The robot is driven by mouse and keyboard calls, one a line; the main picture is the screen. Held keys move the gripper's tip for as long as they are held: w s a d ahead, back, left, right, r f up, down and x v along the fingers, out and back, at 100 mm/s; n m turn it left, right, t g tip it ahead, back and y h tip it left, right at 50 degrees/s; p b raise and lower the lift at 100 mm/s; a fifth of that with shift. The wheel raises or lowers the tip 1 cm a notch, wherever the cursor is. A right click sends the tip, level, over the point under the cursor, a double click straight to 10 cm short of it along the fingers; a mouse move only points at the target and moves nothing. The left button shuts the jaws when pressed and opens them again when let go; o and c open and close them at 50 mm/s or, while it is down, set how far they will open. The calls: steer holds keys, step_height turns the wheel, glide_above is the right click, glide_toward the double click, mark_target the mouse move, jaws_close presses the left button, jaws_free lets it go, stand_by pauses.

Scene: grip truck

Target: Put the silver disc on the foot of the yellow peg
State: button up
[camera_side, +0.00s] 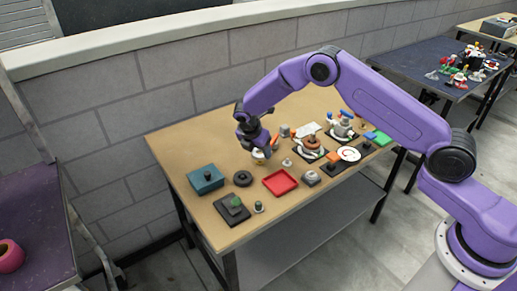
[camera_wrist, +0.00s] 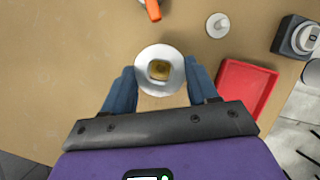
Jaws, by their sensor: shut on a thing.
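My gripper (camera_wrist: 160,78) is shut on the silver disc (camera_wrist: 145,87), one blue finger at each side of its rim. The yellow peg (camera_wrist: 160,70) shows in the disc's central hole, seen from above. In the side view my gripper (camera_side: 257,150) is low over the table, towards its back left. A small pale shape with some yellow (camera_side: 259,156) shows just under the fingers there. The foot of the yellow peg is hidden by the disc. I cannot tell how high the disc is on the peg.
An orange peg (camera_wrist: 152,9) stands just beyond the disc. A pale peg on a round foot (camera_wrist: 218,26) and a red tray (camera_wrist: 246,86) are to the right. The right of the table is crowded.

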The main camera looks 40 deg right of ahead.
steer(key=shift+f, duration=1.45)
stand_by(1.5)
steer(key=o, duration=1.4)
step_height(320, 180, up, 8)
steer(key=shift+f, duration=0.25)
